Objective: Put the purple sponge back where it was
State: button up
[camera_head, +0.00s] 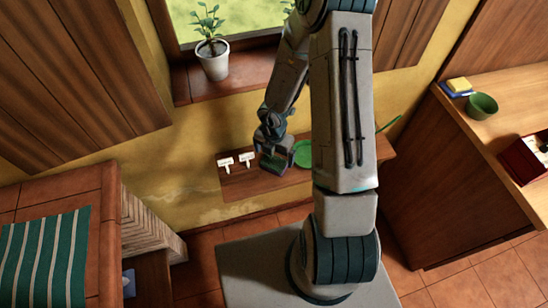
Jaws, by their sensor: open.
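My gripper (277,158) is low over the narrow wooden shelf (235,186) below the window, pointing down. It is open. Two small white label-like pieces (247,159) stand on the shelf to the left of my gripper. A green round dish (303,153) lies to its right, partly hidden behind my arm.
A potted plant (213,62) stands on the windowsill above. The right counter (500,125) holds a yellow block (458,84) on a blue one, a green bowl (482,105) and a red box (525,160). A striped green cloth (42,262) covers the left counter.

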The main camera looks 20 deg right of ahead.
aim_at(274, 162)
notch_tip(274, 162, up, 8)
jog(key=p, duration=0.1)
dwell(0.4)
